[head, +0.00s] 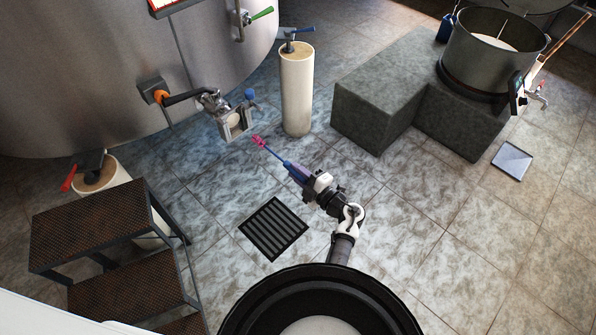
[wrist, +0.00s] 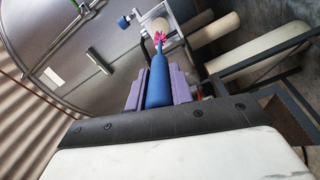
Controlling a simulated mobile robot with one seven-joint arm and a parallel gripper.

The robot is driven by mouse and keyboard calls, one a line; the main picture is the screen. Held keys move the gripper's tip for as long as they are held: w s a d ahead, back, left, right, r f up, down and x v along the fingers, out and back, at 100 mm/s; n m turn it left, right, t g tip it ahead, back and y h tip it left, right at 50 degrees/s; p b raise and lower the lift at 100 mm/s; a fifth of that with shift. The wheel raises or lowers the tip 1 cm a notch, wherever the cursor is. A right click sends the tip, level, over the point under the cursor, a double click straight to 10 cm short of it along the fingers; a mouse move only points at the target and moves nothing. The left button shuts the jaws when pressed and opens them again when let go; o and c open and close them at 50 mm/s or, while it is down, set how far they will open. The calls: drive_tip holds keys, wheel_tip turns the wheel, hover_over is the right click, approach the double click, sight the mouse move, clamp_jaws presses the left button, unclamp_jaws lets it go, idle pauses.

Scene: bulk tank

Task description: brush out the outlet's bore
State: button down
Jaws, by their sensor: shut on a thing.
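My gripper (head: 297,173) is shut on the blue handle of a brush (head: 276,156). In the wrist view the blue handle (wrist: 158,82) sits between my purple fingers (wrist: 158,92), with the pink bristle head pointing away from me. The tank's metal outlet (head: 211,100) juts from the lower tank wall, with a squarish metal piece (head: 234,124) and a blue knob (head: 250,94) at its end. In the head view the pink head is right of and below this end, seemingly apart from it. The inside of the bore cannot be made out.
A big steel tank (head: 90,70) fills the upper left. A cream post (head: 297,92) stands right of the outlet. Brown steps (head: 95,225) are at lower left, a floor drain (head: 273,228) nearby. Grey blocks (head: 385,90) bear a steel pot (head: 490,55). Floor between is clear.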

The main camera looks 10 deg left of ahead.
drive_tip(key=shift+r, duration=0.15)
approach(264, 146)
drive_tip(key=shift+x, duration=1.8)
drive_tip(key=shift+w+a, duration=0.1)
drive_tip(key=shift+w, duration=0.05)
drive_tip(key=shift+b+x, duration=0.65)
drive_tip(key=shift+x, duration=2.45)
drive_tip(key=shift+p+v, duration=0.8)
drive_tip(key=shift+v, duration=0.35)
drive_tip(key=shift+p+v, duration=1.05)
drive_tip(key=shift+v, duration=1.1)
drive_tip(key=shift+w+a, duration=0.1)
drive_tip(key=shift+a, duration=0.1)
